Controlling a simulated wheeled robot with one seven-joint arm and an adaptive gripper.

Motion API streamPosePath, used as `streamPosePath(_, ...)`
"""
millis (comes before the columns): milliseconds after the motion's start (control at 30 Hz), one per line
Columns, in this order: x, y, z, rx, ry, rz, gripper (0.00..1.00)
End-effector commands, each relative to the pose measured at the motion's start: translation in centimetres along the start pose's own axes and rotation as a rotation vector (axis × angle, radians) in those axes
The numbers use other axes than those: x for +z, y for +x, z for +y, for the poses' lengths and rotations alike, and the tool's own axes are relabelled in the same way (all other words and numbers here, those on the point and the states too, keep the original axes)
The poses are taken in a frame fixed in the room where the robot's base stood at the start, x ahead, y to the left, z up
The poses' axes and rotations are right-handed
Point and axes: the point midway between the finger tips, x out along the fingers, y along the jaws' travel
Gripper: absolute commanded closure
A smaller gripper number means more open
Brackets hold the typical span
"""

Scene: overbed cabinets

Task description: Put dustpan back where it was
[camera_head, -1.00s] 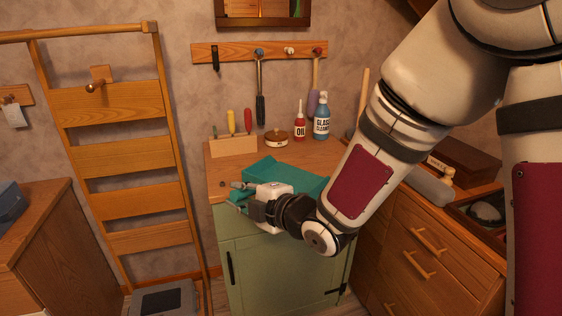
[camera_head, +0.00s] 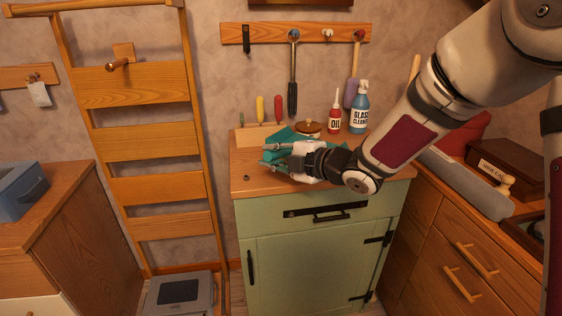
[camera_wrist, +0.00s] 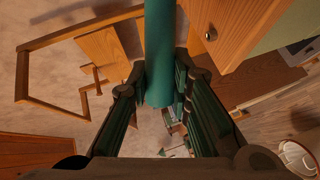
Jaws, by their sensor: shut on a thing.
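The teal dustpan (camera_head: 283,136) is over the top of the green cabinet, mostly hidden behind my gripper in the head view. My gripper (camera_head: 272,158) reaches in from the right, close above the cabinet top, and is shut on the dustpan. In the wrist view the dustpan's round teal handle (camera_wrist: 160,55) runs between the two fingers of my gripper (camera_wrist: 163,100). Whether the pan touches the cabinet top (camera_head: 245,180) cannot be told.
Behind stand a wooden screwdriver block (camera_head: 255,135), a lidded jar (camera_head: 308,128), a red oil bottle (camera_head: 335,120) and a blue glass cleaner bottle (camera_head: 360,112). A peg rail (camera_head: 310,33) with hanging tools is above. A wooden ladder (camera_head: 140,145) leans at left.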

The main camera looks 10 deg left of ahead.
Motion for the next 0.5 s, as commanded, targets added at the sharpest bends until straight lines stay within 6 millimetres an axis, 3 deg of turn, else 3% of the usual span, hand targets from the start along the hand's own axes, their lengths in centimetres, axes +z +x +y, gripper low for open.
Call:
streamPosePath(100, 1.9, 0.6, 0.5, 0.002, -0.001, -0.001, 1.0)
streamPosePath(400, 3.9, 1.3, 0.9, 0.001, -0.002, 0.0, 1.0)
streamPosePath(500, 4.1, 1.7, -0.8, -0.002, 0.002, 0.002, 1.0)
